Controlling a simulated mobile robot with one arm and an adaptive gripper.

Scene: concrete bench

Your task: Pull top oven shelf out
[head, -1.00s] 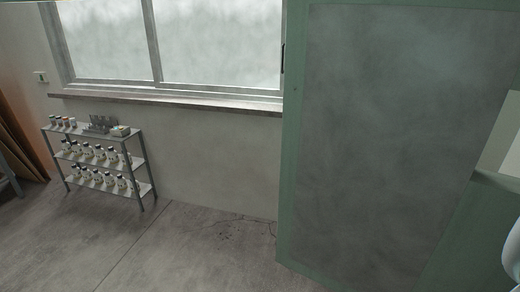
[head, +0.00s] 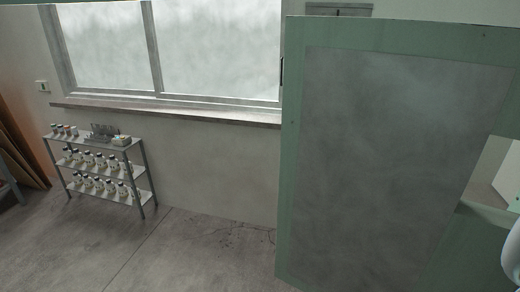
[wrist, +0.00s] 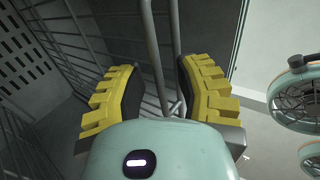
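In the wrist view my gripper (wrist: 158,70) has its two yellow-padded fingers apart, with a clear gap between them. Grey metal bars (wrist: 151,60), apparently part of an oven shelf, run through and beyond this gap. I cannot tell whether the fingers touch them or which shelf level they belong to. The oven's wire side rack (wrist: 70,45) stands to the left, by a slotted inner wall (wrist: 22,55). In the head view a large green-framed panel (head: 400,150) fills the right side. The oven interior and my gripper are hidden there.
Two round grilled objects (wrist: 302,98) are at the right of the wrist view. In the head view a metal rack (head: 100,168) with several jars stands against the wall under the window (head: 215,50). The concrete floor (head: 185,250) between rack and panel is clear.

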